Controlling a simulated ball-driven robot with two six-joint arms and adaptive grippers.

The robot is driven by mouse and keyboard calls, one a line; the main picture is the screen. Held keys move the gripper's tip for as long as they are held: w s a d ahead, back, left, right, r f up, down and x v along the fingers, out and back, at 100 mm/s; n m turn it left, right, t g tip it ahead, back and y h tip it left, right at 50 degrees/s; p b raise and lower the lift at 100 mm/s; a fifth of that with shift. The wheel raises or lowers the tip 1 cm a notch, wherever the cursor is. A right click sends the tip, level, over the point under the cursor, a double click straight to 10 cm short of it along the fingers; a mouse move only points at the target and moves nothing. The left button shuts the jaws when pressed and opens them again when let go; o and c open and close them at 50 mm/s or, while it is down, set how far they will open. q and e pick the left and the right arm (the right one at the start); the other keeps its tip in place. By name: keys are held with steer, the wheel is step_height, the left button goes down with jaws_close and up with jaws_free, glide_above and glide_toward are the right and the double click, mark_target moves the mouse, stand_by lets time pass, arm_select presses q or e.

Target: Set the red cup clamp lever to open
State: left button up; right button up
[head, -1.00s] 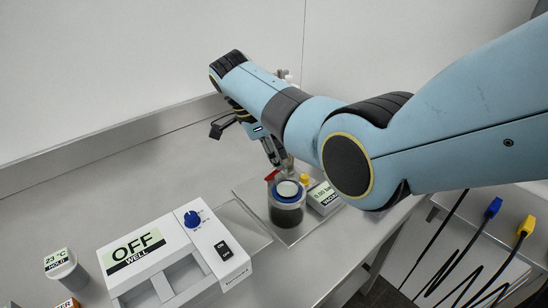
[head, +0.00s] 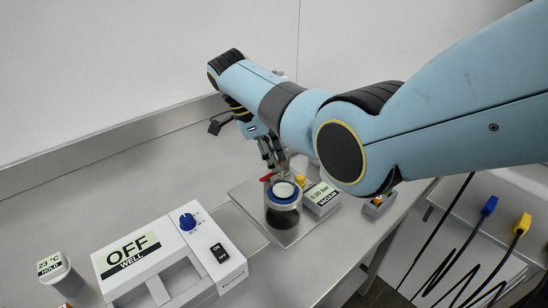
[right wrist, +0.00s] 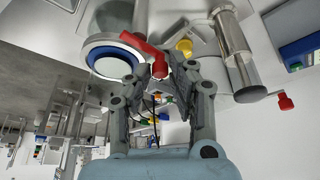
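The red lever (head: 267,178) sits at the back left of the dark cup with a blue ring (head: 283,205). In the right wrist view the red lever (right wrist: 143,52) runs beside the blue-ringed cup (right wrist: 112,58), and its end reaches between my fingertips. My right gripper (head: 272,156) points down just above the lever. In the right wrist view its fingers (right wrist: 165,75) stand apart, with the lever end close to the left finger; I cannot tell whether they touch. My left gripper is not in view.
A yellow knob (head: 300,180) and a vacuum display (head: 321,198) stand right of the cup. A white heater box reading OFF (head: 172,260) is at front left. Bare bench lies behind the box.

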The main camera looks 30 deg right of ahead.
steer(key=o, duration=0.3)
steer(key=v, duration=0.7)
steer(key=shift+r, duration=0.2)
steer(key=shift+a+f, duration=0.1)
